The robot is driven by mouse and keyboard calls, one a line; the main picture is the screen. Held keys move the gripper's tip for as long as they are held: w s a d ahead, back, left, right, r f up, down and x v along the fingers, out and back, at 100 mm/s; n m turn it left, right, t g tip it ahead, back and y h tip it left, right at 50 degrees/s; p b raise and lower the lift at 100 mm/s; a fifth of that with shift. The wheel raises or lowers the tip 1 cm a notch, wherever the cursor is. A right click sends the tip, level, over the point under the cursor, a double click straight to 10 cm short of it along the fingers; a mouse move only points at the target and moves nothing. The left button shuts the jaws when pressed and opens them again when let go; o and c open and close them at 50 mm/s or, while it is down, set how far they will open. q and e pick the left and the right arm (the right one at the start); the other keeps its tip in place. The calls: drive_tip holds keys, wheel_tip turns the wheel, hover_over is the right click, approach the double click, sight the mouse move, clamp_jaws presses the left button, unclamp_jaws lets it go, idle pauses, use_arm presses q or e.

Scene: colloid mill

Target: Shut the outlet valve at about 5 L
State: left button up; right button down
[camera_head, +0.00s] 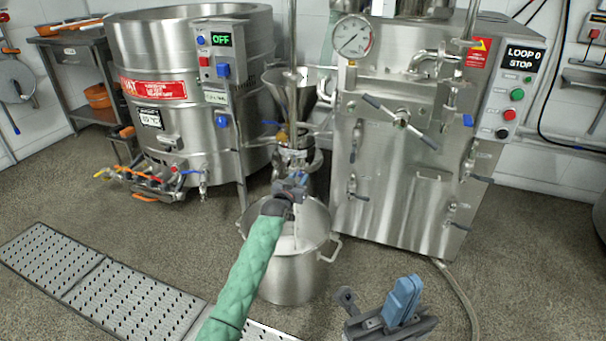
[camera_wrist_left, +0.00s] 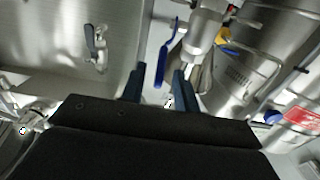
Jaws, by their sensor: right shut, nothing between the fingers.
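My left gripper (camera_head: 291,183) is over the steel pot (camera_head: 290,272), just below the mill's outlet under the hopper. In the left wrist view its two blue fingers (camera_wrist_left: 158,88) are apart. A blue valve lever (camera_wrist_left: 166,55) hangs with its lower end between or just beyond the fingertips; contact cannot be told. The lever is beside a steel outlet pipe (camera_wrist_left: 203,30). In the head view my gripper hides the valve. A pale stream appears to run into the pot; the liquid level is not readable. My right gripper (camera_head: 402,300) is shut and empty at the lower right.
The steel hopper (camera_head: 289,88) stands above the outlet. A large steel vat (camera_head: 190,90) with an OFF display is at the left. A steel cabinet (camera_head: 395,175) with levers and a gauge (camera_head: 353,36) is at the right. A perforated floor grate (camera_head: 105,285) lies at front left.

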use_arm(q)
drive_tip(key=shift+b+x, duration=0.45)
drive_tip(key=shift+x, duration=1.9)
clamp_jaws()
